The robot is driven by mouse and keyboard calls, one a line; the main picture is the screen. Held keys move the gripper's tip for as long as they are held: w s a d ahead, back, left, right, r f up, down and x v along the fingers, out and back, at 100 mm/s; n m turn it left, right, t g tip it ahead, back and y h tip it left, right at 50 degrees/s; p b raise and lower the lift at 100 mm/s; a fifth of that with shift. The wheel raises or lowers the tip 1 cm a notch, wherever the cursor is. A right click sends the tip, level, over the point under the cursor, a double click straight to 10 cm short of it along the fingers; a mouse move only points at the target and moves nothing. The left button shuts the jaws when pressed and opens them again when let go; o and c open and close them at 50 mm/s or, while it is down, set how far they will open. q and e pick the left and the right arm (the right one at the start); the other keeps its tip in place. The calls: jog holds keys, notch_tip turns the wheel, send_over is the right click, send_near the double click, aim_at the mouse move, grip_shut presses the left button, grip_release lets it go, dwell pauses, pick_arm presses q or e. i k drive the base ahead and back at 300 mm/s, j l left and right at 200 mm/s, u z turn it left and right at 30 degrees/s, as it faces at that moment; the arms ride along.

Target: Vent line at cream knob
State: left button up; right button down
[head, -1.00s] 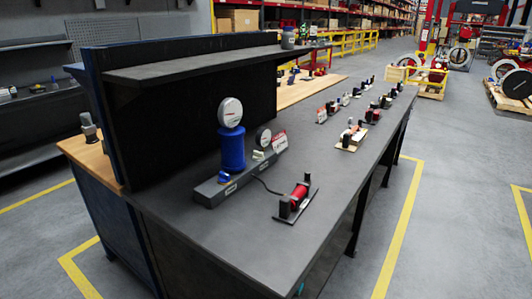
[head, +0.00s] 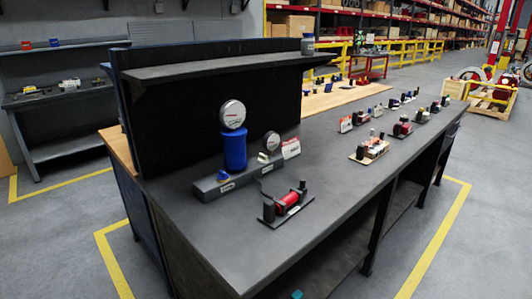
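A dark grey valve block (head: 212,190) stands on the dark workbench top. A blue cylinder (head: 234,150) with a round white-faced gauge (head: 232,114) rises from it. A small blue knob (head: 223,175) sits at the block's front left. A small cream knob (head: 264,157) sits further right, below a second, smaller gauge (head: 271,141). A white and red card (head: 291,148) stands beside that gauge. A red cylinder on a black base (head: 288,203) lies in front, and a dark line runs toward it from the block. Neither of my grippers is in view.
The workbench (head: 215,235) has a raised back panel and a dark shelf (head: 220,67) with a small jar (head: 308,44) on it. Several small assemblies stand along the bench's far right. Open grey floor with yellow lines (head: 440,235) lies to the right and left.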

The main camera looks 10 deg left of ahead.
aim_at(263, 158)
jog(key=i+l+u, duration=0.1)
jog(key=l, duration=0.25)
jog(key=i+l+u, duration=0.1)
jog(key=l, duration=0.25)
jog(key=i+l+u, duration=0.1)
jog(key=l, duration=0.25)
jog(key=i+l+u, duration=0.1)
jog(key=l, duration=0.25)
jog(key=i+l, duration=0.2)
jog(key=i+l+u, duration=0.15)
jog(key=l, duration=0.3)
